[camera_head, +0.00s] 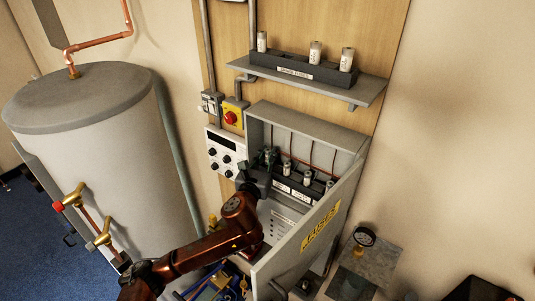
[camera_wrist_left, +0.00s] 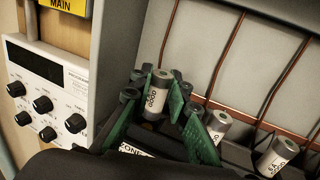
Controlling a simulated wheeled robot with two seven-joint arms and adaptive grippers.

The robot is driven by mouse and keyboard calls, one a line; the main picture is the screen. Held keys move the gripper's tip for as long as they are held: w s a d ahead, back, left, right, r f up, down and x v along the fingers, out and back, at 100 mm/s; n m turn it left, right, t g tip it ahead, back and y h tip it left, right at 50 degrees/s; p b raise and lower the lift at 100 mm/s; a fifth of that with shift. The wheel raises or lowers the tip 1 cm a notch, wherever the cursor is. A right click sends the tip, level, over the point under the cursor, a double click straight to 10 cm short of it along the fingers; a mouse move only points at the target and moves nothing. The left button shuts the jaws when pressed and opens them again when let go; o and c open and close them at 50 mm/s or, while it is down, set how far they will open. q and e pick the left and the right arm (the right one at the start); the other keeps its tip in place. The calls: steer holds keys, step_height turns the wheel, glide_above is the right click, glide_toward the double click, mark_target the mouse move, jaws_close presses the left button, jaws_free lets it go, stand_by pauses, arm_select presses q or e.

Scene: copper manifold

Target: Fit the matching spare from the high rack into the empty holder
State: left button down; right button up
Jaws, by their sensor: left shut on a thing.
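My left gripper (camera_head: 267,158) reaches into the open grey fuse box (camera_head: 262,108), at the left end of the fuse holder row (camera_head: 296,187). In the wrist view its green fingers (camera_wrist_left: 157,92) are shut on a pale, grey-capped fuse (camera_wrist_left: 153,100), which stands nearly upright. The fingers and wrist hide the fuse's lower end, so I cannot tell whether it is seated. Other fuses (camera_head: 307,176) stand to its right. The high rack (camera_head: 290,66), labelled as spare fuses, holds three fuses (camera_head: 315,52) with a wider gap after the leftmost. My right gripper is out of view.
The box's door (camera_head: 310,236) stands open on the near right side. A control panel with knobs (camera_head: 226,153) and a yellow switch with a red knob (camera_head: 233,117) are close on the left. The shelf (camera_head: 357,96) overhangs the box. A large tank (camera_head: 85,160) stands at left.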

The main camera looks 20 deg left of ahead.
arm_select(q)
steer(key=shift+f+b, duration=0.4)
steer(key=shift+f, duration=0.6)
steer(key=c, duration=1.8)
jaws_free()
steer(key=shift+o, duration=0.2)
steer(key=s, duration=1.2)
steer(key=shift+a, duration=0.2)
